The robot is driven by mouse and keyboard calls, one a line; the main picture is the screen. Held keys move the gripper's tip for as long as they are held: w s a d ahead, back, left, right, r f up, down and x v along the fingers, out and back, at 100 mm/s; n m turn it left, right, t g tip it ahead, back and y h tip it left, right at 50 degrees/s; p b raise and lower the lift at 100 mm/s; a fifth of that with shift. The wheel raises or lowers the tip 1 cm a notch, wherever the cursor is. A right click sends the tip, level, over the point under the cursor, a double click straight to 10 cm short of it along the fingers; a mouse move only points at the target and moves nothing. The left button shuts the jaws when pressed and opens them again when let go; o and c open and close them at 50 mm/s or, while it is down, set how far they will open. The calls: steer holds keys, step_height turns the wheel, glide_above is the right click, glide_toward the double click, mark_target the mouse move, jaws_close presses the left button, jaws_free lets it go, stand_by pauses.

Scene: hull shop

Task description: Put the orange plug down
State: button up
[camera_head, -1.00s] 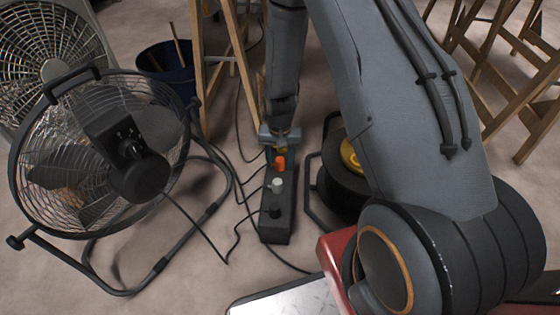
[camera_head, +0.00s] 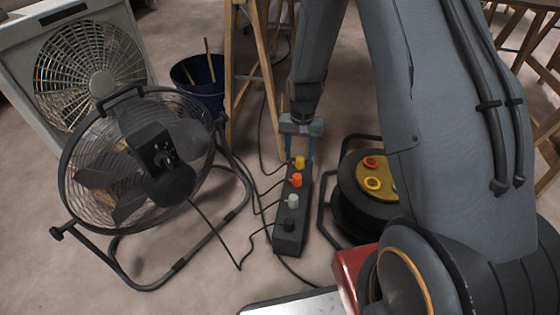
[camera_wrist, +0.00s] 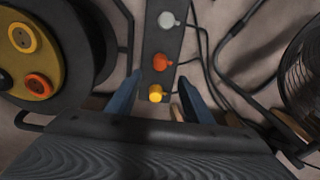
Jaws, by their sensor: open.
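The orange plug (camera_head: 297,180) stands in the black power strip (camera_head: 289,243) on the floor, between a yellow plug (camera_head: 299,162) and a pale grey plug (camera_head: 292,201). A black plug (camera_head: 291,226) is at the strip's near end. My gripper (camera_head: 299,160) is open and empty at the strip's far end. In the wrist view its fingers (camera_wrist: 159,78) are spread to either side of the strip. The yellow plug (camera_wrist: 155,94) shows between them, and the orange plug (camera_wrist: 160,62) lies just beyond the fingertips, apart from both.
A cable reel (camera_head: 357,205) with a yellow face stands right of the strip. A round floor fan (camera_head: 90,185) is at left, before a box fan (camera_head: 85,75). A blue bucket (camera_head: 200,85) and wooden trestle legs (camera_head: 262,60) stand behind. Cables lie left of the strip.

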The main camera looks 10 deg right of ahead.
steer(key=s+a+r+n, duration=0.3)
steer(key=s+a+r, duration=0.2)
steer(key=a+r, duration=0.4)
steer(key=s+a+r+n, duration=0.2)
steer(key=s+a+r, duration=0.35)
steer(key=r, duration=0.55)
steer(key=s+a+r+n, duration=0.2)
steer(key=s+r, duration=0.1)
steer(key=s, duration=0.4)
steer(key=s+a+r+n+y, duration=0.1)
steer(key=s+a+r+n, duration=0.1)
steer(key=s+r, duration=0.2)
steer(key=s+a+r+n+y, duration=0.1)
steer(key=s+a+r, duration=0.1)
steer(key=s, duration=0.7)
steer(key=shift+s+r+n, duration=0.3)
steer(key=shift+r+n, duration=0.1)
steer(key=shift+r, duration=0.45)
